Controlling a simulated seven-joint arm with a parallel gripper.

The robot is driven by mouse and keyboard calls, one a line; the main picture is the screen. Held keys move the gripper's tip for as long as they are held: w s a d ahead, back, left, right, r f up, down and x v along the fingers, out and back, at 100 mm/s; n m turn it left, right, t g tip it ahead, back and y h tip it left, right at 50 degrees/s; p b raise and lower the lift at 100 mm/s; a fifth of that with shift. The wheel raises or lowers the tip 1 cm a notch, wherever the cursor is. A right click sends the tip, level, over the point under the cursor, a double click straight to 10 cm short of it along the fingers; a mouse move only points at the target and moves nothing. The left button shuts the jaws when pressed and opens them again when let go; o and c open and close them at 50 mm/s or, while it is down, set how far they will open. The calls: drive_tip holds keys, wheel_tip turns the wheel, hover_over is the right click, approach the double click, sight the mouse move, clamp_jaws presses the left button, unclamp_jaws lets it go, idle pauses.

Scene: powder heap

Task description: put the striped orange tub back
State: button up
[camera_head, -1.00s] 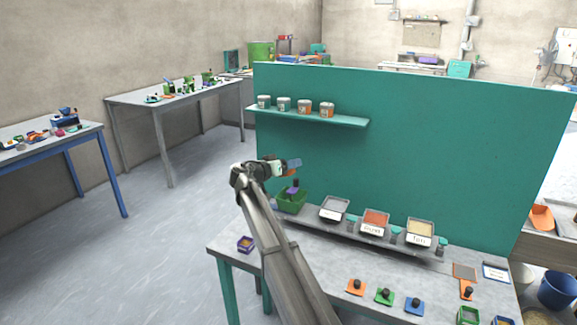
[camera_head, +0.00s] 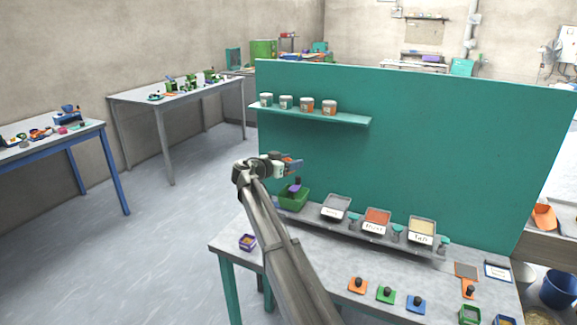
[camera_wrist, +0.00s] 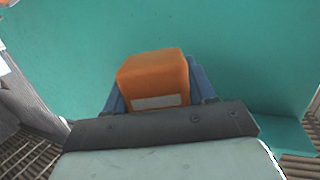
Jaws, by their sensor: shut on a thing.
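My gripper (camera_head: 291,165) is in front of the teal board, below the left part of the shelf and above the green bin. In the wrist view its blue fingers are shut on an orange, box-shaped tub (camera_wrist: 155,75) with one pale band low on its near side. Whether it has more stripes cannot be told. In the head view it is mostly hidden by the fingers. The teal shelf (camera_head: 350,121) on the board bears several small tubs in a row; the right two, one of them this tub (camera_head: 329,108), show orange and pale parts. The shelf's right end is bare.
The green bin (camera_head: 290,203) with a dark-handled thing stands below my gripper. Labelled trays, one with orange powder (camera_head: 375,216), line the back of the bench (camera_head: 325,262). Several knobbed coloured pieces lie at the front right. The teal board (camera_head: 440,150) stands behind.

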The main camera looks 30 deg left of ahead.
drive_tip(key=s+a+f+y, duration=0.1)
drive_tip(key=s+a+f, duration=0.1)
drive_tip(key=s+a, duration=0.25)
drive_tip(key=h, duration=0.1)
hover_over(232, 237)
drive_tip(key=shift+f, duration=10.15)
drive_tip(key=shift+f, duration=0.5)
drive_tip(key=o, duration=1.1)
drive_tip(key=shift+o, duration=0.6)
